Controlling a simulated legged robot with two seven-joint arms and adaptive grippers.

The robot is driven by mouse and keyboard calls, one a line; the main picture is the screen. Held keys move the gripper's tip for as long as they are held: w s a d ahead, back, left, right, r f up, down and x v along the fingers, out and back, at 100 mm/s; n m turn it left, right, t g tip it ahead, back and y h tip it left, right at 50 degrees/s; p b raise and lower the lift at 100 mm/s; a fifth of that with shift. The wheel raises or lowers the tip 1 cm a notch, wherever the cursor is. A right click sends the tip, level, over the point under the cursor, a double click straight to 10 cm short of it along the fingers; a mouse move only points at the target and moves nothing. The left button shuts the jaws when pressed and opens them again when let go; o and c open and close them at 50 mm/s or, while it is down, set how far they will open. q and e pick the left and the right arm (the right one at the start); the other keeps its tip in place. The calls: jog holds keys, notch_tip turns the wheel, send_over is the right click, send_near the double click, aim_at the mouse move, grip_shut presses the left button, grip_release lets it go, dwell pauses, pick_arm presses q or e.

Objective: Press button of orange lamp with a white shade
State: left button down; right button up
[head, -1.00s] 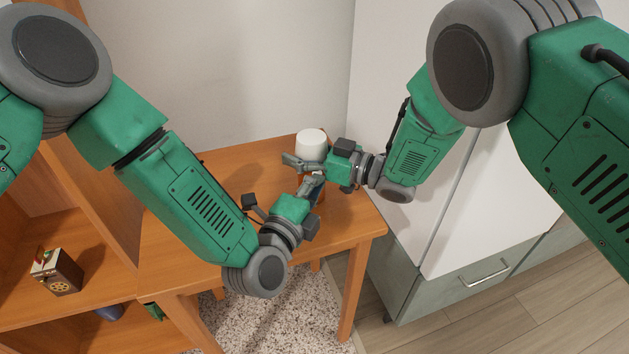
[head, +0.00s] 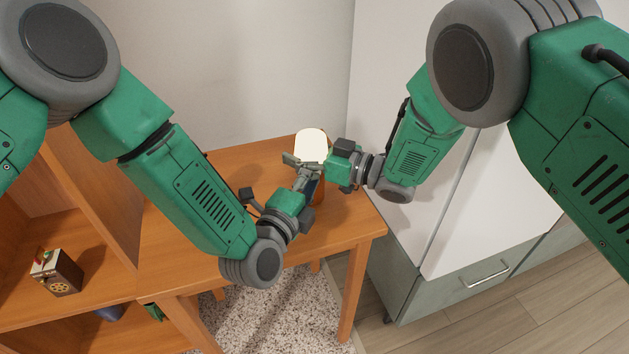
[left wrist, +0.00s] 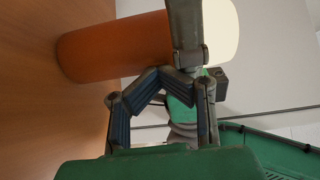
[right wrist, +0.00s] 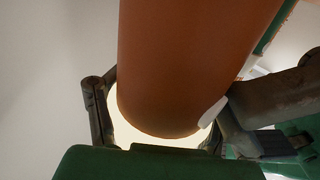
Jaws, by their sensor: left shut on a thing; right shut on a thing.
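The orange lamp (head: 321,193) stands upright on the wooden table. Its white shade (head: 311,144) glows brightly. My right gripper (head: 302,161) is shut on the lamp at the shade; in the right wrist view its fingers lie on both sides of the shade (right wrist: 130,126), behind the orange body (right wrist: 185,60). A small white part (right wrist: 213,111) shows on the body's side, possibly the button. My left gripper (head: 308,177) is shut at the lamp just below my right gripper. In the left wrist view its fingers cross before the body (left wrist: 110,48) and shade (left wrist: 222,30); their exact contact is hidden.
The wooden table (head: 350,232) has bare top around the lamp. A wooden shelf (head: 95,230) at the left holds a small dark box (head: 57,272). A pale cabinet (head: 480,200) with a drawer stands close at the right. The wall is behind.

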pick_arm(q)
jog(key=shift+v, duration=3.9)
pick_arm(e)
jog(key=shift+s+f, duration=0.1)
jog(key=shift+f, duration=0.05)
pick_arm(q)
jog(key=shift+d, duration=0.1)
pick_arm(e)
jog(key=o, duration=1.7)
